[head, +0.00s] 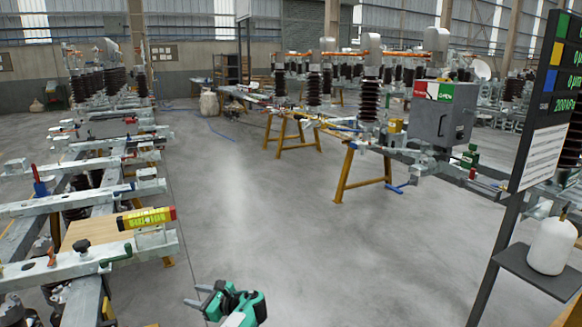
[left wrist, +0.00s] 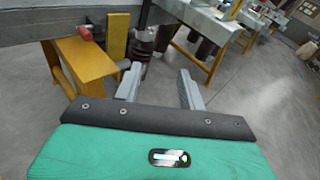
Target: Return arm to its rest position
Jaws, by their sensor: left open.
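My left gripper (head: 204,298) is low in the middle of the head view, a green and black body with grey fingers. It hangs over bare floor, to the right of the left-hand row of frames. In the left wrist view its two grey fingers (left wrist: 158,88) stand apart with nothing between them. Its green body fills the bottom of that view. My right gripper is not in view.
A row of isolator frames (head: 85,202) runs along the left, with a yellow and red tool (head: 146,217) on one. At right are a grey control box (head: 443,112) and a display stand (head: 500,240) holding a white bottle (head: 552,245). The floor (head: 290,220) between is clear.

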